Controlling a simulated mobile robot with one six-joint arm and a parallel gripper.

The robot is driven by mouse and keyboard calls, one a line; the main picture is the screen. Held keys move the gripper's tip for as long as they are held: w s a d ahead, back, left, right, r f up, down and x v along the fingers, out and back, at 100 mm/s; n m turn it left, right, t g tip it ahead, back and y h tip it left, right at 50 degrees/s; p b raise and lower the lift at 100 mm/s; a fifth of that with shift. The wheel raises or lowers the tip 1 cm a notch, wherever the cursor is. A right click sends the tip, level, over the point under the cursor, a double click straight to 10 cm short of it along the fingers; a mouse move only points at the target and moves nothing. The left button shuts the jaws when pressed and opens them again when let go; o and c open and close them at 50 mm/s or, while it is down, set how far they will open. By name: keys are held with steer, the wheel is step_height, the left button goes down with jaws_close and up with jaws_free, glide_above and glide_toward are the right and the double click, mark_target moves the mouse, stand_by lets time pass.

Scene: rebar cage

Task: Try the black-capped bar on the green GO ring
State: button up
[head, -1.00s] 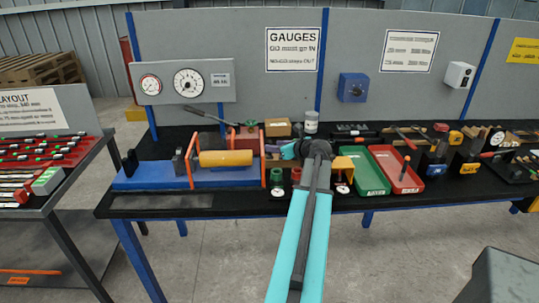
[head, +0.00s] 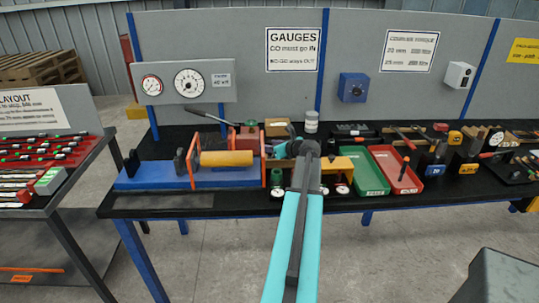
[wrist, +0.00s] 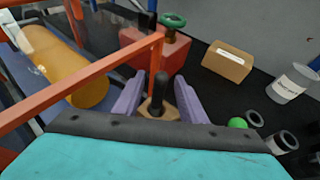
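In the wrist view, my gripper (wrist: 158,98) has its two purple fingers on either side of a black-capped piece (wrist: 159,84). It has a tan hex collar that appears to touch both fingers. Its lower part is hidden by the gripper body. In the head view my gripper (head: 286,149) is over the bench, right of the orange frame, and the held piece is too small to make out. The green ring gauge (head: 277,175) stands below it near the bench's front edge. A green round thing (wrist: 237,122) shows in the wrist view, right of the fingers.
The orange-framed press with its yellow cylinder (head: 226,159) stands just left of my gripper. A red pump block (wrist: 155,50), a cardboard box (wrist: 228,64) and a white can (wrist: 291,83) lie beyond. Green (head: 365,188) and red trays are to the right.

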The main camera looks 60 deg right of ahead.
stand_by(0.3)
jaws_close()
steer(key=shift+r, duration=0.1)
